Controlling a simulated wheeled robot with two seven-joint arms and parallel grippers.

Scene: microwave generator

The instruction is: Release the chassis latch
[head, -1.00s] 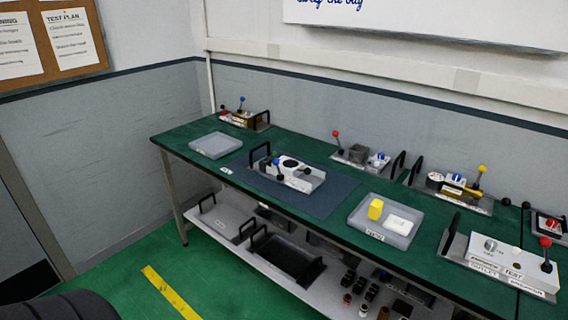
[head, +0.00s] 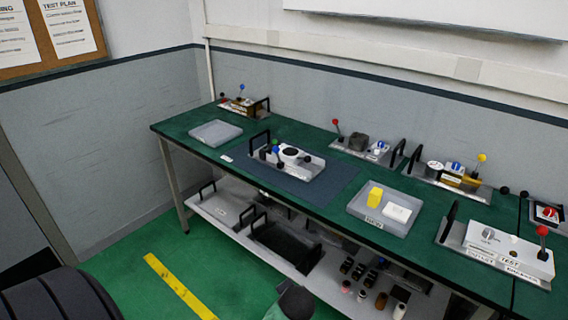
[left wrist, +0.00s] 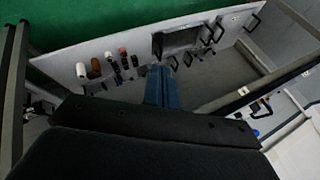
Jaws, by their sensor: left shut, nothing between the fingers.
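A light grey chassis (head: 298,160) with a round black-topped part, a blue-knobbed lever (head: 276,150) and a black handle (head: 259,141) sits on a dark blue mat (head: 325,190) in the middle of the green bench. I cannot make out which part is the latch. My left gripper (left wrist: 162,86) shows in the left wrist view with its blue-grey fingers together and empty, over the lower shelf and apart from the chassis. A dark rounded part at the bottom of the head view looks like my own arm. My right gripper is not in view.
A grey tray (head: 216,133) lies left of the mat. Another tray (head: 364,216) holds yellow and white blocks. Units with levers line the bench's back, and a test unit (head: 505,252) stands at right. The lower shelf (head: 222,210) holds handled trays and several small cylinders.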

